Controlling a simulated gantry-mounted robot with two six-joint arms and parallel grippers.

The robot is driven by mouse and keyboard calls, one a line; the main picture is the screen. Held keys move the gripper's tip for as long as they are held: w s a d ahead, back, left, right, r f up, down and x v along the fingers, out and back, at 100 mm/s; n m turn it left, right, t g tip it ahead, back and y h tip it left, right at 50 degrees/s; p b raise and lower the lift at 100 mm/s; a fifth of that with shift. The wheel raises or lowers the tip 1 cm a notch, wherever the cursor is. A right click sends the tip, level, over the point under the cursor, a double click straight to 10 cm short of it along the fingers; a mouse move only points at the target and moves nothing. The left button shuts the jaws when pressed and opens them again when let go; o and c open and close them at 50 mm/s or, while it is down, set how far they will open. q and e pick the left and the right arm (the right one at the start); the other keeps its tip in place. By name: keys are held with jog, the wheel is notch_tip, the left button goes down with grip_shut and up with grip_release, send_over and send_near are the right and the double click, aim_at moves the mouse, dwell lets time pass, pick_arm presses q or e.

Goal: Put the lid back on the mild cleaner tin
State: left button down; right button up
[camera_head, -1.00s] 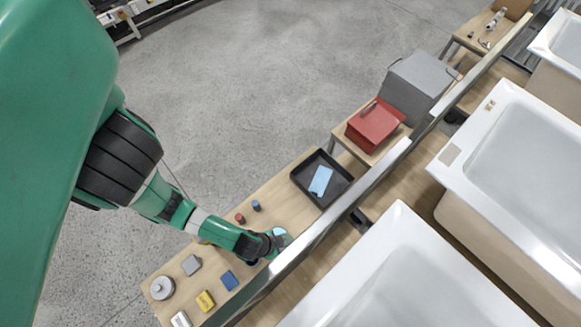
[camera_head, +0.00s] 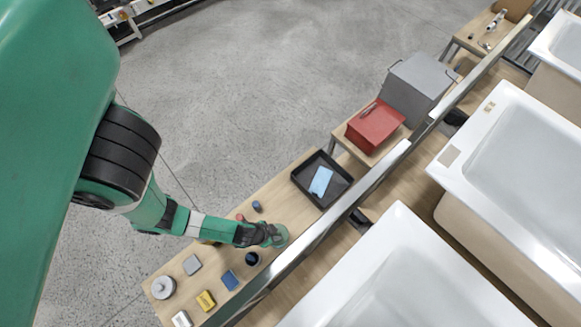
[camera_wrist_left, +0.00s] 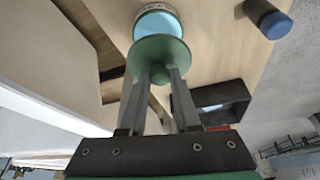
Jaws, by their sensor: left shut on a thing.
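My left gripper (camera_head: 270,236) is shut on a round green lid (camera_head: 280,236) above the bench near the metal rail. In the left wrist view the gripper (camera_wrist_left: 160,75) grips the lid (camera_wrist_left: 158,52) at its middle. An open round tin with pale blue inside (camera_wrist_left: 157,22) shows just beyond the lid's edge, and the lid overlaps part of it. I cannot tell whether lid and tin touch. In the head view the lid and gripper hide the tin. My right gripper is not in view.
On the bench stand a dark blue round thing (camera_head: 252,259), a small blue cylinder (camera_head: 257,206), a red one (camera_head: 240,218), a grey round tin (camera_head: 163,287) and several blocks. A black tray (camera_head: 345,188) holds a blue cloth (camera_head: 320,181). The metal rail (camera_head: 330,227) runs close by.

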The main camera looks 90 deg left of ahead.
pick_arm(q)
jog(key=shift+f+b, duration=2.4)
jog(key=shift+f, duration=0.35)
jog(key=shift+f, duration=0.15)
jog(key=shift+c, duration=0.3)
grip_release()
notch_tip(320, 180, up, 7)
jog(key=p, duration=0.7)
dwell(0.4)
